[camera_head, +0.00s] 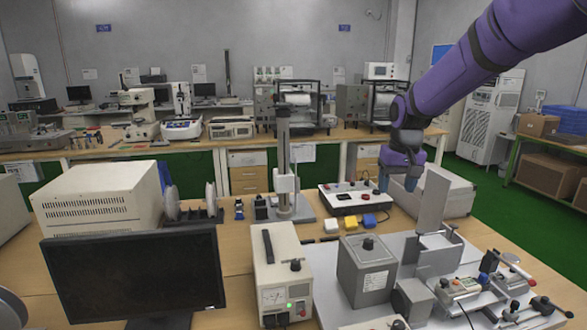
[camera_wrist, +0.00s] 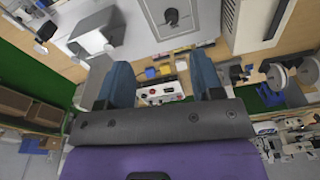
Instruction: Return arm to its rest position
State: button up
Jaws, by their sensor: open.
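My purple arm (camera_head: 480,55) reaches in from the upper right in the head view and bends down at the wrist. The white control box (camera_wrist: 160,93) with red knobs shows beyond the gap. The gripper appears clear of the bench.
Below stand a control box (camera_head: 346,197), a pale box (camera_head: 432,192), a grey block with a knob (camera_head: 367,270), a power supply (camera_head: 281,275) and a metal fixture (camera_head: 437,255). A monitor (camera_head: 135,272) stands at left. Yellow and blue blocks (camera_head: 369,220) lie near the middle.

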jog(key=s+d+r+t, duration=0.1)
jog(key=s+d+r, duration=0.1)
jog(key=s+r, duration=0.5)
jog(key=s+d+r+t, duration=0.1)
jog(key=s+r, duration=0.2)
jog(key=s, duration=0.8)
jog(key=s+d+f+t, duration=0.1)
jog(key=s+t, duration=0.1)
jog(key=s, duration=1.5)
jog(key=shift+d, duration=0.3)
